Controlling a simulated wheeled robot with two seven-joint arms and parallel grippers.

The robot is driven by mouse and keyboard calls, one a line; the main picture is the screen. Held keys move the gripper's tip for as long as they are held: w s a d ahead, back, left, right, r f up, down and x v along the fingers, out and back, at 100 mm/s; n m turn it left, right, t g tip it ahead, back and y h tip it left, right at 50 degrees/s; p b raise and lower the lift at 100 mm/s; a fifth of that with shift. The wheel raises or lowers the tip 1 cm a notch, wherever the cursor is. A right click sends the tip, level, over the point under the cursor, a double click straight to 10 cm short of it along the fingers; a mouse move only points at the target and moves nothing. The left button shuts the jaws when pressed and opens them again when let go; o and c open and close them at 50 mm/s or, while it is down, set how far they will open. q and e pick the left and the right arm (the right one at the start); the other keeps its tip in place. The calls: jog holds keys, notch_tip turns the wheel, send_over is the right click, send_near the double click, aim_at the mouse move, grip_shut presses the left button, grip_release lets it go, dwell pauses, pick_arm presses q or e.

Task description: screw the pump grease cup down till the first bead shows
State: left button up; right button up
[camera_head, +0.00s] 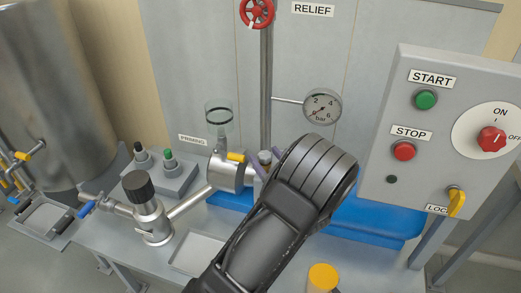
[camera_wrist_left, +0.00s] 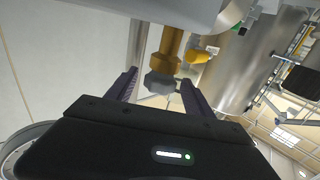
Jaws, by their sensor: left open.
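The grease cup (camera_wrist_left: 160,83) shows in the left wrist view as a dark grey ribbed cap on a brass stem (camera_wrist_left: 171,45). In the head view a small grey cap (camera_head: 265,157) shows beside the pump body (camera_head: 229,172), partly hidden by my gripper. My left gripper (camera_head: 265,174) is open at the pump. In the left wrist view its two fingers (camera_wrist_left: 159,88) stand on either side of the cap, with a gap on both sides. No grease bead is visible in either view. My right gripper is not in view.
A yellow lever (camera_head: 236,157) sits close beside the cap. A clear priming cup (camera_head: 218,116) stands above the pump. A black-knobbed valve (camera_head: 139,187) is to the left. The control panel (camera_head: 446,135) stands at right, and a gauge (camera_head: 322,106) is behind.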

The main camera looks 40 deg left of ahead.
aim_at(262, 152)
pick_arm(q)
jog(key=shift+x, duration=1.9)
grip_shut()
